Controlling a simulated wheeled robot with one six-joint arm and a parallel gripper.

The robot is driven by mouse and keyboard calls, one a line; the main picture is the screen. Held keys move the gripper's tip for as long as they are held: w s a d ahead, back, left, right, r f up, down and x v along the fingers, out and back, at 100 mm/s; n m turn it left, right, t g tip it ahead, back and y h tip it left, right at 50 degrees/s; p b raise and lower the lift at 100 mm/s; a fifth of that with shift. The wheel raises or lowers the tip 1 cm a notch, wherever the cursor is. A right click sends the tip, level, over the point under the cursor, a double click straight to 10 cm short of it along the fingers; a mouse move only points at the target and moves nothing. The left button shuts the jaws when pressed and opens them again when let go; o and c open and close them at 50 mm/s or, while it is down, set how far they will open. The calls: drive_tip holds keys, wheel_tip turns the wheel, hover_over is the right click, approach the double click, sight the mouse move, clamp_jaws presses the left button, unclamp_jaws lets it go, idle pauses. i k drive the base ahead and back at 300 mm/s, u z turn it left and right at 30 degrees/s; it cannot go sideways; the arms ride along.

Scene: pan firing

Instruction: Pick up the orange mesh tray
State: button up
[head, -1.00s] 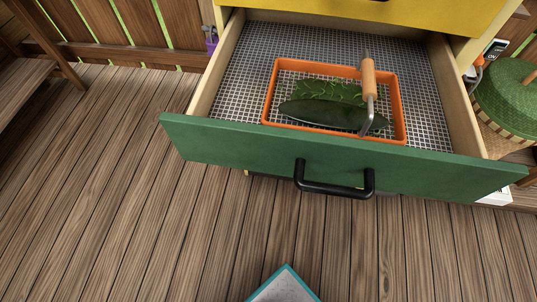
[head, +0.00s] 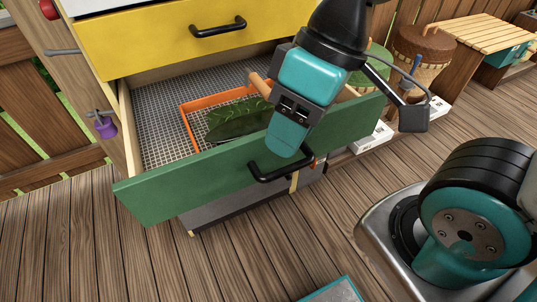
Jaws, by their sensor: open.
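The orange mesh tray (head: 212,99) lies inside the open green drawer (head: 215,168), on the drawer's grey mesh bottom. Its left and back rims show; my arm hides much of its right part. Dark green leafy items (head: 238,119) lie in it, and a tool with a wooden handle (head: 260,85) rests over it, partly hidden. My gripper (head: 290,145) is open, in front of the right part of the tray and over the drawer front. I cannot tell whether it touches anything.
A black handle (head: 280,172) sticks out of the drawer front. A yellow drawer (head: 190,32) is above, shut. A purple object (head: 105,127) hangs at the cabinet's left side. Drums (head: 425,48) and a slatted bench (head: 500,32) stand to the right.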

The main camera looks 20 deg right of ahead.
sight(214, 120)
drive_tip(key=u, duration=1.85)
drive_tip(key=i, duration=0.55)
drive_tip(key=z, duration=1.85)
